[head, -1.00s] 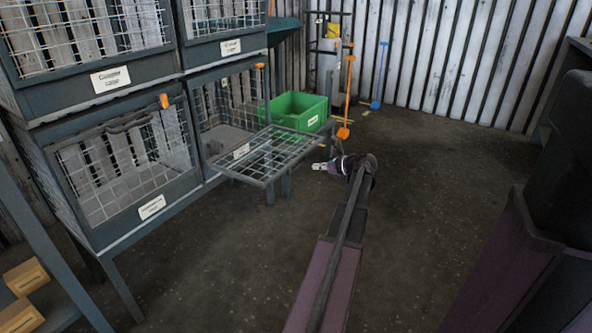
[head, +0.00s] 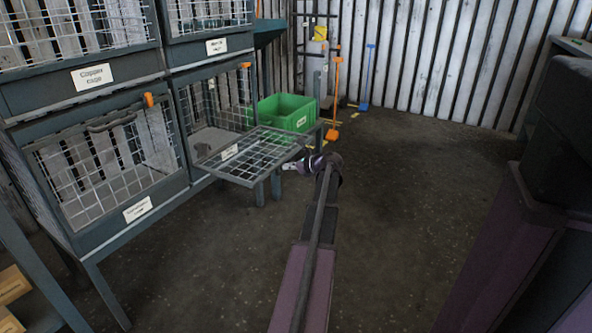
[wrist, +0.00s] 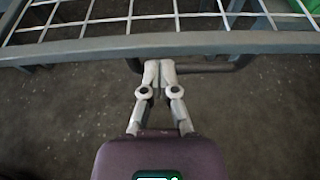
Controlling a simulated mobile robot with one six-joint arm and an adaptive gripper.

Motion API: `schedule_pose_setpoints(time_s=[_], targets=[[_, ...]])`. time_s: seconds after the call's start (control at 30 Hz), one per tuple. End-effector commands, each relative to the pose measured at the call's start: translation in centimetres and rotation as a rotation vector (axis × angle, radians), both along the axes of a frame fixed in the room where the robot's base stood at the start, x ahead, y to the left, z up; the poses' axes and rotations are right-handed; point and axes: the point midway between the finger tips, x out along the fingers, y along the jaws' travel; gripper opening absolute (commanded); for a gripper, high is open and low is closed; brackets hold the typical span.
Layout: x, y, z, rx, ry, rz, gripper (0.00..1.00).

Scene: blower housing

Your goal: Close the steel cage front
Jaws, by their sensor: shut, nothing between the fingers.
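The open cage front (head: 250,158) is a grey-framed wire mesh panel. It hangs folded out, roughly level, from the lower right cage (head: 212,110), whose opening stands uncovered. In the wrist view the panel's outer frame bar (wrist: 235,43) crosses the top. A dark bar-shaped handle (wrist: 215,69) shows just below that bar. My gripper (head: 290,166) is at the panel's outer edge. In the wrist view my gripper (wrist: 158,70) is shut and empty, its fingertips at the handle and just short of the frame bar. I cannot tell whether they touch.
A lower left cage (head: 140,211) has its mesh front up, with an orange latch (head: 149,100). A green crate (head: 284,111) stands behind the panel. Orange (head: 334,100) and blue (head: 368,75) long-handled tools lean at the back wall. The floor (head: 420,220) to the right is clear.

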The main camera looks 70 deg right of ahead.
Motion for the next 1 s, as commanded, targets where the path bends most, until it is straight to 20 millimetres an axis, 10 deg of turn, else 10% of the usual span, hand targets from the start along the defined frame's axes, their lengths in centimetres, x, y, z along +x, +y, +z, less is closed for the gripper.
schedule_pose_setpoints(time_s=[1.0], targets=[[2.2,0.2,0.5,0.003,0.024,0.009,0.0]])
